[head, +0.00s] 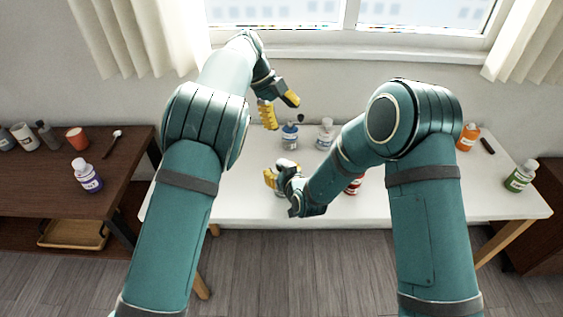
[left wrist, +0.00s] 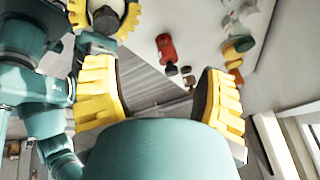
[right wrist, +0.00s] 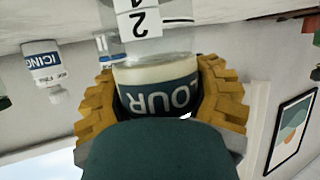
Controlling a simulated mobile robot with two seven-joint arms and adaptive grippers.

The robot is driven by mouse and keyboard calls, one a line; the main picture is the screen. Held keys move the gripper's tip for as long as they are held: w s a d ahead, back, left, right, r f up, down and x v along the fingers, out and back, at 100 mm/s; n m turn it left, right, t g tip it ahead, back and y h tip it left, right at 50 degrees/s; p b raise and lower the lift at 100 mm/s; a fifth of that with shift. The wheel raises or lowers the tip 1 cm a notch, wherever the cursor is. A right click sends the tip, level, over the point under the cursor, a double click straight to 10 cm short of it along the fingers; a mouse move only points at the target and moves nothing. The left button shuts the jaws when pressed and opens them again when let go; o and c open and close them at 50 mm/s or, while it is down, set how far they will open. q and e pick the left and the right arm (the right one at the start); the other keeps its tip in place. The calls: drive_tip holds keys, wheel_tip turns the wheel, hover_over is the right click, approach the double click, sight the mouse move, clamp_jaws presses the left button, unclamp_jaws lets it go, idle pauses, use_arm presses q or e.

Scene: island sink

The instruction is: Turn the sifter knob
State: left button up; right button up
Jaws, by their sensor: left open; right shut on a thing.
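A clear container with a dark label reading FLOUR (right wrist: 160,95), which I take to be the sifter, is held between the yellow fingers of my right gripper (head: 283,177). Numbers show on its clear part. In the left wrist view, a dark round knob-like piece (left wrist: 105,18) shows on the pale container within the right gripper's fingers. My left gripper (head: 278,106) is open and empty, above and behind the right gripper in the head view. Its spread fingers also show in the left wrist view (left wrist: 160,85). The container's body is mostly hidden in the head view.
A blue-labelled bottle (head: 290,136) and a pale bottle (head: 325,134) stand behind on the white table (head: 420,205). A red bottle (head: 354,184) is partly behind my right forearm. Orange (head: 468,137) and green (head: 521,176) bottles stand at right. The front right table area is clear.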

use_arm(q)
drive_tip(key=s+a+f+g+y, duration=0.1)
drive_tip(key=s+a+g+y, duration=0.1)
drive_tip(key=s+a, duration=0.15)
drive_tip(key=x, duration=1.1)
drive_tip(key=shift+s+f, duration=0.15)
drive_tip(key=shift+f, duration=0.1)
drive_tip(key=c, duration=1.2)
drive_tip(key=m+y, duration=0.1)
drive_tip(key=m, duration=0.2)
drive_tip(key=m+g+y, duration=0.1)
drive_tip(key=m, duration=0.2)
clamp_jaws()
